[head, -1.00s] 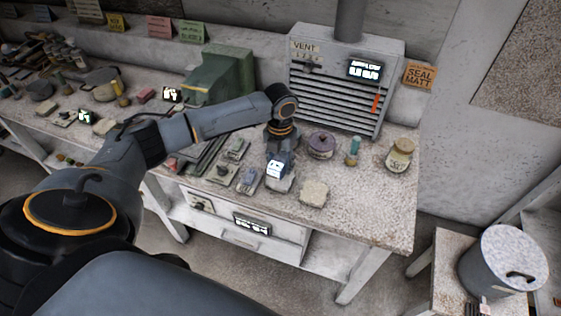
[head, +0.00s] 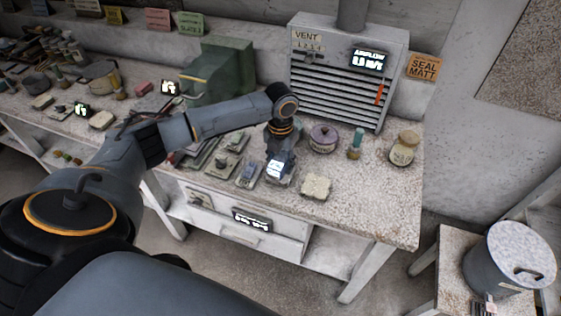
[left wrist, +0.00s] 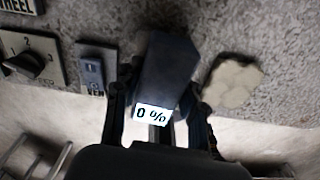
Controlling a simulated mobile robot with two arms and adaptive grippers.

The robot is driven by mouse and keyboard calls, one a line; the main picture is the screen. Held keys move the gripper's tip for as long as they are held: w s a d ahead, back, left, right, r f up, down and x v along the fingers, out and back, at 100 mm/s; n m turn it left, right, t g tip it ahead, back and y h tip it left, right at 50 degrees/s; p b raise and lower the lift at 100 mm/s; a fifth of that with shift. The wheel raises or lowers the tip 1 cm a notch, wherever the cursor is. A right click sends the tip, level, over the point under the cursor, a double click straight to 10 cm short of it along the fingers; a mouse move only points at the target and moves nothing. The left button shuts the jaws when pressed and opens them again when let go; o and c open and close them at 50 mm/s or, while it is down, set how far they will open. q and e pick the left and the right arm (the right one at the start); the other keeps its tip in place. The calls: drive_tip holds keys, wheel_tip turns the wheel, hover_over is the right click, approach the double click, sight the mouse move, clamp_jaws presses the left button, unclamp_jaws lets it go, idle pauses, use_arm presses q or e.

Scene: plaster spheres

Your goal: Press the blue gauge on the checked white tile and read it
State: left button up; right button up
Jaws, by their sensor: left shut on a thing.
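My left gripper (head: 279,157) points down over the front of the speckled bench, shut on the blue gauge (left wrist: 168,65). The gauge's lit display reads 0 % in the left wrist view and shows as a bright patch in the head view (head: 277,168). Below it a pale piece (head: 284,182) is mostly covered. I cannot tell whether the gauge touches it. A cream tile (head: 316,186) with an uneven edge lies just to the right, also in the left wrist view (left wrist: 232,82). No check mark is legible on either. My right gripper is out of view.
A switch plate (head: 248,174) and a dial plate (head: 227,163) lie left of the gauge. A purple-lidded pot (head: 323,139), a green-topped bottle (head: 355,143) and a jar (head: 403,147) stand behind and right. The vent box (head: 340,80) rises behind. The bench's front right is clear.

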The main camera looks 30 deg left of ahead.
use_arm(q)
drive_tip(key=shift+f, duration=0.35)
idle(0.3)
drive_tip(key=shift+f, duration=0.15)
drive_tip(key=shift+f, duration=0.1)
idle(1.8)
wheel_tip(320, 180, up, 7)
drive_tip(key=p, duration=0.7)
